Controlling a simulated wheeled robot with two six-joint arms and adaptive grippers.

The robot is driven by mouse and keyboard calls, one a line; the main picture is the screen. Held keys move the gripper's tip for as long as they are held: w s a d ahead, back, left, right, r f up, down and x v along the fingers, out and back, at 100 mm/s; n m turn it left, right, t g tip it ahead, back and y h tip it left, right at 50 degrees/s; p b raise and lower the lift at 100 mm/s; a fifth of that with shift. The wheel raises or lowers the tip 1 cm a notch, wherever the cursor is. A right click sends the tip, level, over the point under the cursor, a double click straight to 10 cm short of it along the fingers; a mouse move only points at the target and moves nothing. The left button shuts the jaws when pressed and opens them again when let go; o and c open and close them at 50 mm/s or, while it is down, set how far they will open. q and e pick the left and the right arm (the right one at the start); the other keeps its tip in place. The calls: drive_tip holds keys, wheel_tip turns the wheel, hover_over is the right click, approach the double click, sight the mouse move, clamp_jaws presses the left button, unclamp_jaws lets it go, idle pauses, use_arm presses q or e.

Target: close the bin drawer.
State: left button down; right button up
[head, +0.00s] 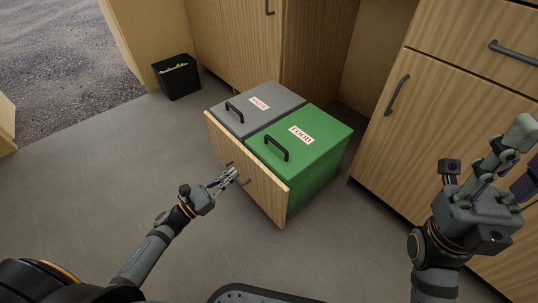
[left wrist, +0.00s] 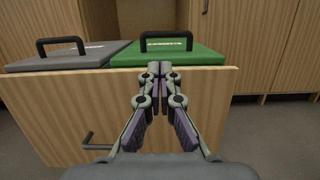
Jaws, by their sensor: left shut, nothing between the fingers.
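The bin drawer (head: 262,190) is pulled out from the cabinet, with its wooden front towards me. It holds a grey-lidded bin (head: 283,99) and a green bin (head: 322,158), each with a black handle and label. The drawer front also fills much of the left wrist view (left wrist: 50,105), with its dark handle (left wrist: 88,141) low on the left. My left gripper (head: 229,175) is shut and empty, pointing at the drawer front; I cannot tell whether the tips touch it. My right gripper (head: 528,155) is raised at the right, fingers apart, partly cut off by the picture edge.
A small black waste basket (head: 177,77) stands on the floor at the back left. Wooden cabinets (head: 440,110) with dark handles flank the drawer's recess. The grey floor (head: 90,180) left of the drawer is clear.

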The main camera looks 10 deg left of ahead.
sight(264, 154)
use_arm(q)
drive_tip(key=b+x, duration=0.2)
drive_tip(key=x, duration=1.2)
drive_tip(key=shift+b, duration=0.3)
